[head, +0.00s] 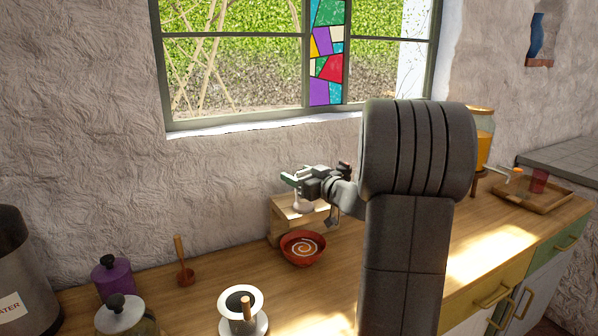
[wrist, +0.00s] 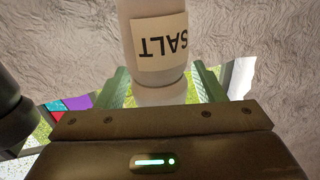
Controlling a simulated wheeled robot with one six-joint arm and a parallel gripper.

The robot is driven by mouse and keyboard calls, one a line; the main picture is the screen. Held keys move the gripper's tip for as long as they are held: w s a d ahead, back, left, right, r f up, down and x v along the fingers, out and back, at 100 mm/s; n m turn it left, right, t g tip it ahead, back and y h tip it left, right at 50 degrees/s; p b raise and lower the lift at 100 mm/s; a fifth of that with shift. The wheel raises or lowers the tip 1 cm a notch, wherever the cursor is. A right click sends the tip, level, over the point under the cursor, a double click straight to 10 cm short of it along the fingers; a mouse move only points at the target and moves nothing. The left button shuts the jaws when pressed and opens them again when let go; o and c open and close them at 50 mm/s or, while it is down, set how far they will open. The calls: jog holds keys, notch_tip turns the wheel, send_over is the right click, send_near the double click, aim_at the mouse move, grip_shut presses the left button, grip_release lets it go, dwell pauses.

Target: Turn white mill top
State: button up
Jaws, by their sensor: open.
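The white mill (head: 302,206) stands on a wooden box-like stand (head: 283,225) at the back of the counter. My gripper (head: 296,177) is over its upper end. In the wrist view the mill (wrist: 158,12) carries a SALT label, seen upside down. Its white top (wrist: 160,95) lies between the two green fingers of my gripper (wrist: 166,85). The fingers are open, with a visible gap on each side of the top. In the head view my gripper hides the mill's top.
A red bowl (head: 303,248) with a spiral stands just in front of the stand. A white mortar (head: 241,305), a wooden ladle (head: 183,262) and lidded jars (head: 113,276) are further left. A jar of orange contents (head: 484,140) and a tray (head: 530,193) are right. My arm blocks the middle.

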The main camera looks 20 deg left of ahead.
jog(key=shift+w+a, duration=0.1)
jog(key=shift+a, duration=0.1)
jog(key=c, duration=1)
